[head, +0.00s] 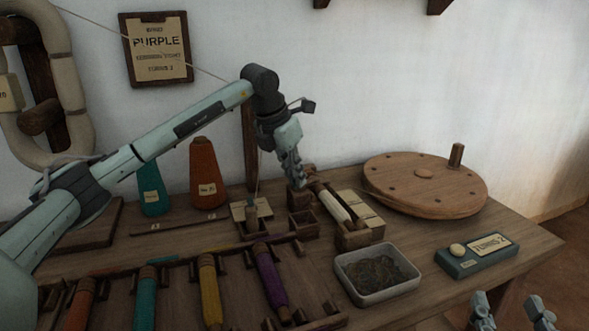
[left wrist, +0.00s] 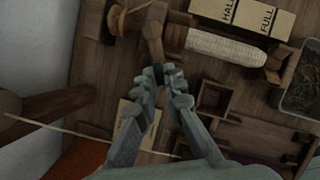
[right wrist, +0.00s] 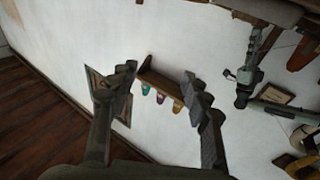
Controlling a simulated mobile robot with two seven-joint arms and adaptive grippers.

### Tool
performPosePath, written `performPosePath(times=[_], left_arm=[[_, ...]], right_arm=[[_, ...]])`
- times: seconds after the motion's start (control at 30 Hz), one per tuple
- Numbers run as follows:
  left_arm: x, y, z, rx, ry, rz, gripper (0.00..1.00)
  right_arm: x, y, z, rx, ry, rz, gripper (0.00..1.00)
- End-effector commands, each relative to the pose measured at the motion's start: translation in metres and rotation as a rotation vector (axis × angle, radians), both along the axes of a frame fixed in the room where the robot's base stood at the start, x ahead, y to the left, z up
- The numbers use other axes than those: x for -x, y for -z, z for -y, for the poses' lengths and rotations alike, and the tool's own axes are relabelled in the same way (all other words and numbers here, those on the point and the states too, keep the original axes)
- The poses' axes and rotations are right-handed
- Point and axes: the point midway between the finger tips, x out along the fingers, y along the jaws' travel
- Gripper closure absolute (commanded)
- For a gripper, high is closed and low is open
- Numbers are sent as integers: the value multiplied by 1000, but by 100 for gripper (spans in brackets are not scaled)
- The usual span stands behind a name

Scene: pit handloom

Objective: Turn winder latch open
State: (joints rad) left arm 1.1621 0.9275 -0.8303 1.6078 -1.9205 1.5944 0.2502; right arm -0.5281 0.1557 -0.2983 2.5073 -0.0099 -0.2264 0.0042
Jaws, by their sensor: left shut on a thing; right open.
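The winder (head: 335,206) stands on the table, a wooden frame carrying a pale wound bobbin; the bobbin also shows in the left wrist view (left wrist: 225,46). My left gripper (head: 297,182) reaches down at the winder's left end. In the left wrist view its fingertips (left wrist: 164,80) are closed at the end of a short wooden piece, seemingly the winder latch (left wrist: 152,42). The fingers hide the gripped part, so the latch's exact angle is unclear. My right gripper (head: 513,312) is open and empty at the lower right; its spread fingers show in the right wrist view (right wrist: 162,88).
A round wooden disc (head: 425,184) lies behind. A rack with coloured bobbins (head: 210,292) is in front. A wooden post (head: 250,145) stands close left of my left gripper.

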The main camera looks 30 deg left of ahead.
Motion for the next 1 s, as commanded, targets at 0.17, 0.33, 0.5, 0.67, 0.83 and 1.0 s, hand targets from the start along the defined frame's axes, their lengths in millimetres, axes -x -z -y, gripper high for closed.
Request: performPosePath(times=[0.17,0.33,0.5,0.67,0.83,1.0], left_arm=[[0,-2,2,-1,-166,0,100],[0,-2,5,-1,-327,0,100],[0,-2,7,-1,-490,0,100],[-1,-2,8,0,-642,1,100],[-2,-1,9,0,-794,-1,100],[-2,-1,10,0,-925,-1,100]], right_arm=[[-6,31,13,74,29,-145,52],[-7,56,24,126,50,-255,52],[-6,75,35,165,70,-340,52],[-3,89,43,194,85,-406,52],[0,102,52,220,99,-468,52],[4,112,59,241,111,-521,52]])
